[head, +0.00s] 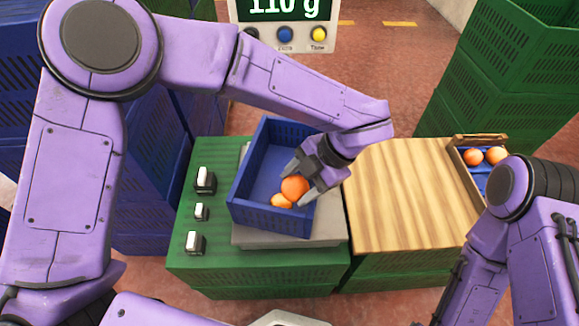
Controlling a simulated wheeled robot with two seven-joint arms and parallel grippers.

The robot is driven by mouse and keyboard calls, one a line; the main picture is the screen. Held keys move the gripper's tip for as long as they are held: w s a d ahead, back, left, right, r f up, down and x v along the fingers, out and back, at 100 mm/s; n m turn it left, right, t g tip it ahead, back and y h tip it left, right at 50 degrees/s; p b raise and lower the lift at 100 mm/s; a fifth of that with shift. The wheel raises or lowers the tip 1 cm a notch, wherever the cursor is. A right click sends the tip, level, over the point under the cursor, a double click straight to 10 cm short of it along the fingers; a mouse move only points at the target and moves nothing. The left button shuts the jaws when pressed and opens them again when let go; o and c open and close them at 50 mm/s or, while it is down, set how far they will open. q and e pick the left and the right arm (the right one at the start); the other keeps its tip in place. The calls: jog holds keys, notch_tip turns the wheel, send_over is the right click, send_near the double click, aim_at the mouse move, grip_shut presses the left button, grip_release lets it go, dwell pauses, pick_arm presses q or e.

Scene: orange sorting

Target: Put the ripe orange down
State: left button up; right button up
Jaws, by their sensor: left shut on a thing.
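My left gripper (298,184) reaches in from above right and is shut on a ripe orange (295,188). It holds the orange inside the blue crate (247,205), near the front right corner. A second, lighter orange fruit (281,202) lies in the crate just below and left of the held one. I cannot tell whether the held orange touches it or the crate floor. The crate stands on a grey scale plate (290,240), and the display (285,8) above reads 110 g. My right arm is at the right, its gripper out of view.
A wooden board (395,205) right of the scale is clear. Beyond it, a wooden-edged box (468,141) with a blue liner holds two oranges (484,156). Several small white-topped blocks (204,180) stand on the green surface (185,262) at left. Green crates (515,70) are stacked at back right.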

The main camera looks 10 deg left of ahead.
pick_arm(q)
jog(key=w+a+f, duration=0.2)
jog(key=w, duration=0.1)
jog(key=w+a+f, duration=0.6)
jog(key=w, duration=0.1)
jog(key=shift+a+f, duration=0.25)
jog(key=shift+w+a+f, duration=0.1)
jog(key=shift+a+f, duration=0.1)
jog(key=shift+f, duration=0.05)
jog(key=shift+w+a+f, duration=0.1)
jog(key=shift+w+f, duration=0.05)
jog(key=shift+f, duration=0.85)
jog(key=shift+w+a+f, duration=0.1)
jog(key=shift+f, duration=0.85)
jog(key=shift+f, duration=0.1)
jog(key=o, duration=0.8)
jog(key=shift+o, duration=0.2)
